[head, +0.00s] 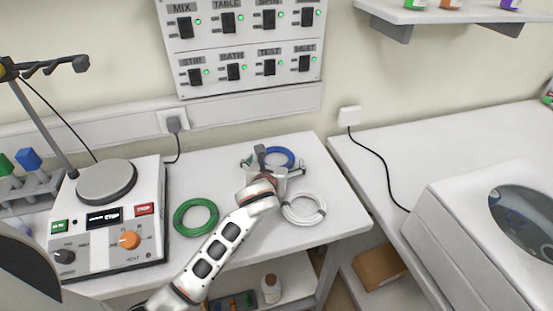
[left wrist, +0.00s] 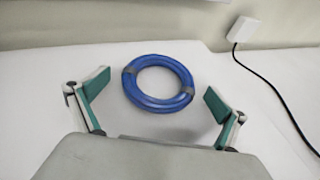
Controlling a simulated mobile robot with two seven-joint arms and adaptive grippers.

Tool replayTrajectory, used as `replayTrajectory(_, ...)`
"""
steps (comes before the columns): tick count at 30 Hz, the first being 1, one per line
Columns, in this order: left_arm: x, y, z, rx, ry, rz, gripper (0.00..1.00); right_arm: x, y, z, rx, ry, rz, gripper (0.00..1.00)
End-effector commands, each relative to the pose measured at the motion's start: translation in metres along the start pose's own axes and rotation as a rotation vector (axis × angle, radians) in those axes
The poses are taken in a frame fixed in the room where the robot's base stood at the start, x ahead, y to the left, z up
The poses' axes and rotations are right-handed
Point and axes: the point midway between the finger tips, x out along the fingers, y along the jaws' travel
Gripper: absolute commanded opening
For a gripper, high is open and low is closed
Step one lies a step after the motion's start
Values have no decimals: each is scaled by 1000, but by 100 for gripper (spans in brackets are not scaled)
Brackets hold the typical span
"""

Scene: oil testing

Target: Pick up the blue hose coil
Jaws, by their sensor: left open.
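The blue hose coil (head: 288,153) lies flat on the white table near its back edge, partly hidden by my left gripper in the head view. In the left wrist view the blue hose coil (left wrist: 158,84) is a ring with grey bands, lying between and a little beyond my fingertips. My left gripper (head: 268,160) is open and empty, just in front of the coil; its two green-padded fingers show apart in the left wrist view (left wrist: 158,93). My right gripper is not in view.
A green coil (head: 196,202) and a white coil (head: 322,209) lie on the same table. A hotplate stirrer (head: 143,235) stands at left. A switch panel (head: 218,74) and wall socket (head: 349,115) are behind. A white machine (head: 460,215) stands on the right table, across a gap.

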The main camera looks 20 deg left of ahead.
Motion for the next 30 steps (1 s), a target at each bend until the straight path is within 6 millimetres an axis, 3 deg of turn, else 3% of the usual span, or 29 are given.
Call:
replayTrajectory(3,0,0,0,0,0,0,100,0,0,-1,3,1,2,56)
replayTrajectory(8,0,0,0,0,0,0,58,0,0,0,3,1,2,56)
replayTrajectory(9,0,0,0,0,0,0,56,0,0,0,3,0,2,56)
replayTrajectory(23,-3,0,8,0,-3,0,52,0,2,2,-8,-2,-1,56)
replayTrajectory(30,-17,0,42,-1,-7,-1,52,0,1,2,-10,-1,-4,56)
